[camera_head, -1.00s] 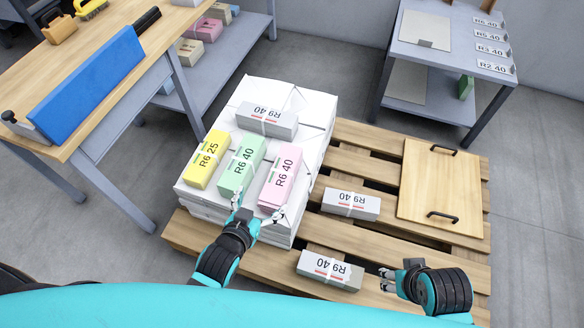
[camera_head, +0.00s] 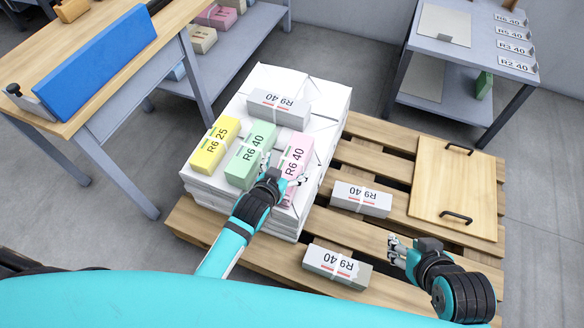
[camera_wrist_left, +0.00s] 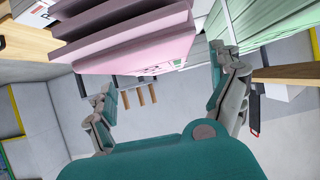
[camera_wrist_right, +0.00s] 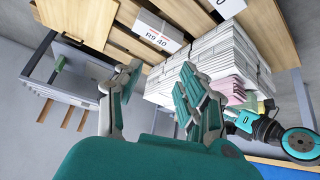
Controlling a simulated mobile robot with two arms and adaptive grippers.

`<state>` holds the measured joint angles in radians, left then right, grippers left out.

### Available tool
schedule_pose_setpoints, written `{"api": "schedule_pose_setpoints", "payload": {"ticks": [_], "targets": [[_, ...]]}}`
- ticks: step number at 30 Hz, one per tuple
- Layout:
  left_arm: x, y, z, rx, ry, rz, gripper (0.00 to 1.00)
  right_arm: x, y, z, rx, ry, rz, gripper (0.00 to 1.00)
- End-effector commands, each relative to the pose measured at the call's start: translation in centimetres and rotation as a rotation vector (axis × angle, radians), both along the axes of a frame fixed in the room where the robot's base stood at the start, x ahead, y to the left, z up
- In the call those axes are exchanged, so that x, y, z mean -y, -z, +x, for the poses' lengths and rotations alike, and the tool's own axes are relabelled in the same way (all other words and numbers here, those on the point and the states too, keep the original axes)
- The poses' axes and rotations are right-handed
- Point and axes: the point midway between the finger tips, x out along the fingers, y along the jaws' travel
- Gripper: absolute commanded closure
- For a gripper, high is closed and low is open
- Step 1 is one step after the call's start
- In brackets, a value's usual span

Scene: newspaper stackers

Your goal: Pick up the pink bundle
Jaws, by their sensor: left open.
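The pink bundle (camera_head: 298,148), marked R6 40, lies on the white paper stack (camera_head: 322,97), right of the green bundle (camera_head: 250,153). My left gripper (camera_head: 283,172) is open at the pink bundle's near end, one finger on each side of it in the head view. In the left wrist view, the pink bundle (camera_wrist_left: 135,42) fills the upper middle, ahead of the spread fingers (camera_wrist_left: 165,90). Contact cannot be told. The bundle's near end is partly hidden by the gripper. My right gripper (camera_head: 397,250) is open and empty above the pallet.
A yellow bundle (camera_head: 214,146) and a grey bundle (camera_head: 279,108) also lie on the stack. Two more grey bundles (camera_head: 361,199) (camera_head: 337,266) and a wooden board (camera_head: 452,190) lie on the pallet (camera_head: 398,225). A workbench (camera_head: 92,80) stands left, a grey shelf (camera_head: 462,62) back right.

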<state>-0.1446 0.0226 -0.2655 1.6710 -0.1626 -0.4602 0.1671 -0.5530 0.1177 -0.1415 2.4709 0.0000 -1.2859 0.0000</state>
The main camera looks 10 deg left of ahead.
Motion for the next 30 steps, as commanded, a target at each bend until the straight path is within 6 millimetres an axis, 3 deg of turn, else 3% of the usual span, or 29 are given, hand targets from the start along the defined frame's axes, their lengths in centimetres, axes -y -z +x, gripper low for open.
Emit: {"api": "schedule_pose_setpoints", "payload": {"ticks": [9, 13, 18, 26, 30], "targets": [[0.6, 1.4, 2.5, 0.0, 0.0, 0.001, 0.07, -1.9, -3.3, 5.3, 0.319, -0.024, 0.07, 0.6], [0.7, 1.9, 3.4, 0.0, 0.0, 0.001, 0.07, -2.6, -5.1, 6.8, 0.437, -0.032, 0.098, 0.6], [0.9, 2.1, 4.1, 0.001, 0.0, 0.001, 0.07, -3.1, -6.5, 7.7, 0.519, -0.038, 0.116, 0.6], [0.9, 2.1, 4.1, 0.0, 0.0, 0.0, 0.07, -3.1, -6.7, 7.8, 0.53, -0.039, 0.119, 0.6], [0.9, 2.1, 4.1, 0.0, 0.0, 0.0, 0.25, -3.1, -6.7, 7.8, 0.53, -0.038, 0.118, 0.6]]}}
